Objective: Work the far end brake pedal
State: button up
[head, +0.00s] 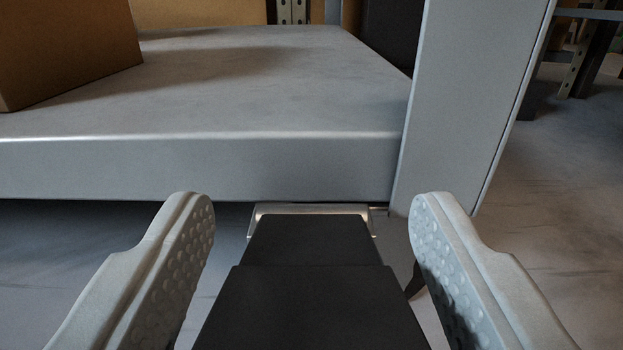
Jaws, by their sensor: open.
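My gripper (312,212) is open, with one pale, dimpled finger at the left and one at the right. A black, stepped, flat piece (308,245) lies between the fingers and runs from the bottom of the picture up to the deck edge. It looks like the brake pedal, but I cannot tell for sure that it is not part of my gripper. A silver metal edge (312,209) shows just beyond it, under the deck. Neither finger visibly touches the black piece. What lies beneath it is hidden.
A grey metal deck (250,160) spans the view ahead, with a brown box (60,45) on its left. A thick grey upright post (460,110) stands at its right corner. Concrete floor (560,215) is open at the right. Shadow lies under the deck.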

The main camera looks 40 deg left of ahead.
jog(key=shift+w+a, duration=0.15)
jog(key=shift+w, duration=0.05)
grip_shut()
jog(key=shift+s+f+t+y, duration=0.15)
jog(key=shift+f+t+y, duration=0.5)
jog(key=shift+t, duration=0.35)
jog(key=shift+f+t+y, duration=0.25)
jog(key=shift+t+y, duration=0.6)
jog(key=shift+t, duration=0.15)
grip_release()
